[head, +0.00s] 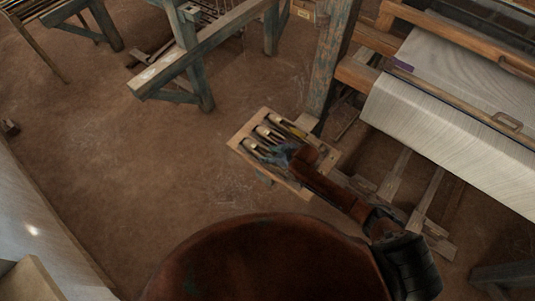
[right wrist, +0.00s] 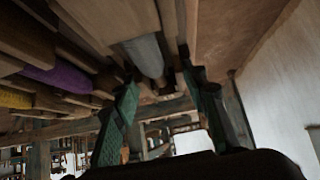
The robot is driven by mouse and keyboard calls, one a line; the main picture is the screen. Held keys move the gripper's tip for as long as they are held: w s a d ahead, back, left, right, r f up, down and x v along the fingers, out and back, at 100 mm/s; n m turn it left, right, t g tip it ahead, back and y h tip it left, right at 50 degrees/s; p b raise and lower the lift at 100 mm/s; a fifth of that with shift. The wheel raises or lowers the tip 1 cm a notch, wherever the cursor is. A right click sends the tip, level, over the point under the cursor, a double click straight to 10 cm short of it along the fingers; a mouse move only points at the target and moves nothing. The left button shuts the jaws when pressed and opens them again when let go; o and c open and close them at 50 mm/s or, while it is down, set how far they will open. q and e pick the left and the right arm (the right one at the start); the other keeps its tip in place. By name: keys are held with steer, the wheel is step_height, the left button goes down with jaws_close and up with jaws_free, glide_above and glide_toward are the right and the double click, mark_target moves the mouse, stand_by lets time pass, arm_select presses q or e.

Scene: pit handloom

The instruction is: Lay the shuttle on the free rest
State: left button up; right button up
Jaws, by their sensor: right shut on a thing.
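My right gripper (head: 281,154) is over the near part of a wooden tray (head: 235,141) in the head view, and its arm hides much of that part. In the right wrist view its two green fingers (right wrist: 163,84) are shut on a wooden shuttle with a grey bobbin (right wrist: 147,56). Other shuttles lie in the tray, with pale bobbins in the head view (head: 268,133). Purple (right wrist: 58,78) and yellow (right wrist: 14,98) bobbins show at left in the wrist view. I cannot tell whether the held shuttle touches the tray, and the free rest is not clear. My left gripper is not in view.
The loom with white cloth (head: 440,100) stands to the right, its blue-worn post (head: 328,60) just behind the tray. Wooden treadles (head: 425,200) lie on the floor right of the tray. A timber frame (head: 185,65) stands at the back. The earth floor at left is clear.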

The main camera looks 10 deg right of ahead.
steer(key=o, duration=1.4)
steer(key=shift+o, duration=0.2)
steer(key=shift+r, duration=0.1)
step_height(320, 180, up, 8)
steer(key=p, duration=0.8)
